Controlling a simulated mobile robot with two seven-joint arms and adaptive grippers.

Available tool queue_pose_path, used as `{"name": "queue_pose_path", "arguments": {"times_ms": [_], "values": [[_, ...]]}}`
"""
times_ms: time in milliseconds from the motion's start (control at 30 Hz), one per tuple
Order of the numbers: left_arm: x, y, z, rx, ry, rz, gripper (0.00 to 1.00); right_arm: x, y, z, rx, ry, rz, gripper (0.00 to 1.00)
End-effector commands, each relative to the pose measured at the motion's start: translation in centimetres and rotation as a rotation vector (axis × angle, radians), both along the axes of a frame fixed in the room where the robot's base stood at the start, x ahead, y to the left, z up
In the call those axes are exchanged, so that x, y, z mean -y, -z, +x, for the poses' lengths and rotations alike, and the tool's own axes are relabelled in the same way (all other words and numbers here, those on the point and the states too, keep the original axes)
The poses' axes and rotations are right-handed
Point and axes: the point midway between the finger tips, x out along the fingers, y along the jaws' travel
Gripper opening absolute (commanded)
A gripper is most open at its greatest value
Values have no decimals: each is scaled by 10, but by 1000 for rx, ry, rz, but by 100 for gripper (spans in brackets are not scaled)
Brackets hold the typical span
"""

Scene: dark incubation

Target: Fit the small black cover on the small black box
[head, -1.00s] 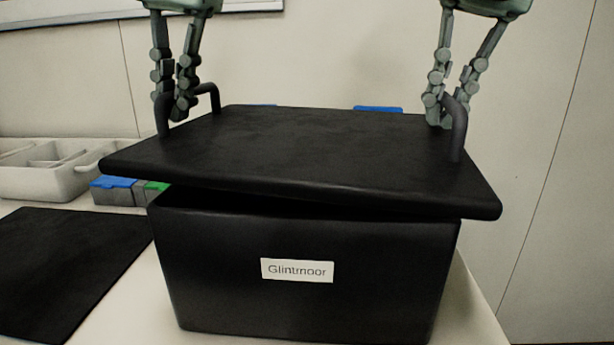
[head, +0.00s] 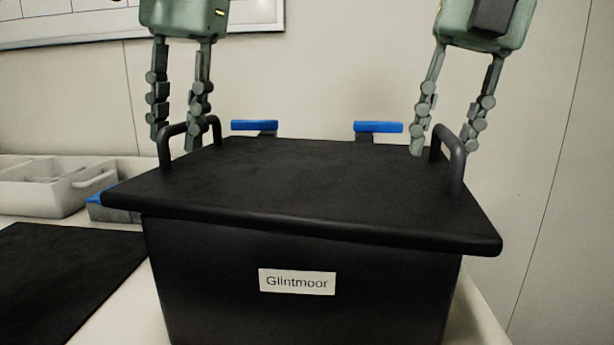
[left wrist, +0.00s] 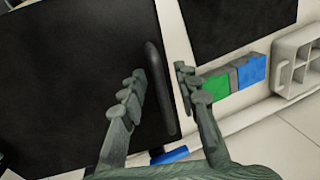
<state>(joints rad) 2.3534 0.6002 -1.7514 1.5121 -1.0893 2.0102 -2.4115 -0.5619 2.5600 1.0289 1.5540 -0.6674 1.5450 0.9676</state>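The small black cover (head: 300,190) lies on top of the small black box (head: 200,275), which has a white "Glintmoor" label on its front. The cover overhangs the front and sides and hides the rim. No open gap shows at the front; whether it is fully seated I cannot tell. My left gripper (head: 175,143) is open with its fingers apart around the cover's left handle (head: 164,150). In the left wrist view the handle (left wrist: 158,88) stands between the spread fingertips (left wrist: 160,76), not gripped. My right gripper (head: 442,150) is open around the right handle (head: 457,170).
A black mat (head: 60,280) lies on the table at left. Behind it is a pale compartment tray (head: 40,195). Small blue and green blocks (left wrist: 215,88) sit beside the box. Two blue-topped items (head: 378,127) show behind the cover.

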Motion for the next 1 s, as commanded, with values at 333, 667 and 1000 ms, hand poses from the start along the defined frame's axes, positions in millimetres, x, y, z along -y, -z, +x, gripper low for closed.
{"name": "queue_pose_path", "arguments": {"times_ms": [333,667,1000], "values": [[15,-74,-3,6,-4,3,31,0,0,0,0,0,0,31],[21,-106,-4,2,-1,1,31,0,-1,0,0,0,1,31],[21,-107,-4,1,0,0,31,9,-50,-1,1,0,5,31]]}}
